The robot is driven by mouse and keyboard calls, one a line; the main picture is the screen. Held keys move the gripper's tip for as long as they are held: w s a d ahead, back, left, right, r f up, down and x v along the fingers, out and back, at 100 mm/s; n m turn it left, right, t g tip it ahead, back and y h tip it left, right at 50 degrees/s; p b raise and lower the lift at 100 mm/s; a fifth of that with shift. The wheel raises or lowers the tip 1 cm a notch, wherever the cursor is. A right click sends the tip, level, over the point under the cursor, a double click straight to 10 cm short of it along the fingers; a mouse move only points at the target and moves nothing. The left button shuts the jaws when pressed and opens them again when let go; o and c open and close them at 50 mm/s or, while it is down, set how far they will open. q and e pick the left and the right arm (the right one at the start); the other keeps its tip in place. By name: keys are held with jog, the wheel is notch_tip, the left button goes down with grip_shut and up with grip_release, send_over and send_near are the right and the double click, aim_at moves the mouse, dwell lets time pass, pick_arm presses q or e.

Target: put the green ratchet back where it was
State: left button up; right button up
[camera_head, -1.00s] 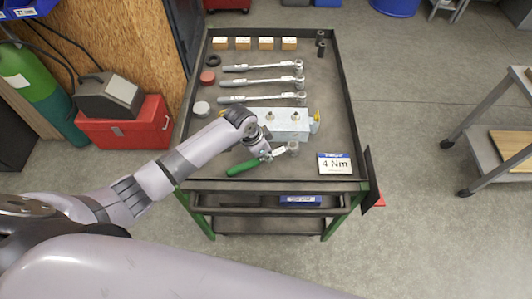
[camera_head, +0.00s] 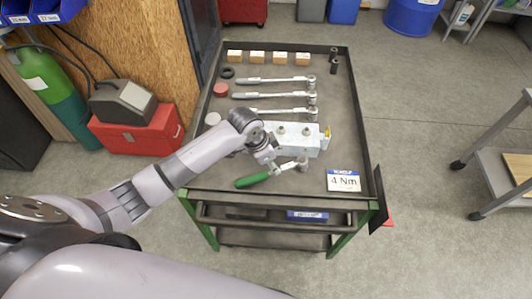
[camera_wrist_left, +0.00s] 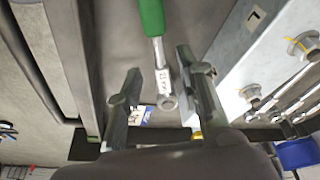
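The green-handled ratchet (camera_head: 252,180) lies at the front of the cart's top tray, its metal head pointing right toward the 4 Nm sign (camera_head: 343,181). My left gripper (camera_head: 273,165) is right over the ratchet's shaft, pointing down. In the left wrist view the gripper (camera_wrist_left: 160,100) is open, with the ratchet's metal shaft (camera_wrist_left: 160,65) between its spread fingers and gaps on both sides. The green handle (camera_wrist_left: 151,15) is at the top of that view. A grey metal block with bolts (camera_head: 297,139) sits just behind the ratchet. My right gripper is out of view.
The dark cart (camera_head: 362,140) has a raised rim. Several silver torque wrenches (camera_head: 272,96) lie behind the block. Wooden blocks (camera_head: 257,57), a red cap (camera_head: 221,90) and dark sockets (camera_head: 334,66) are farther back. Bare tray shows right of the wrenches.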

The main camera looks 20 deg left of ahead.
aim_at(264, 175)
pick_arm(q)
jog(key=v, duration=0.8)
jog(key=shift+f, duration=0.1)
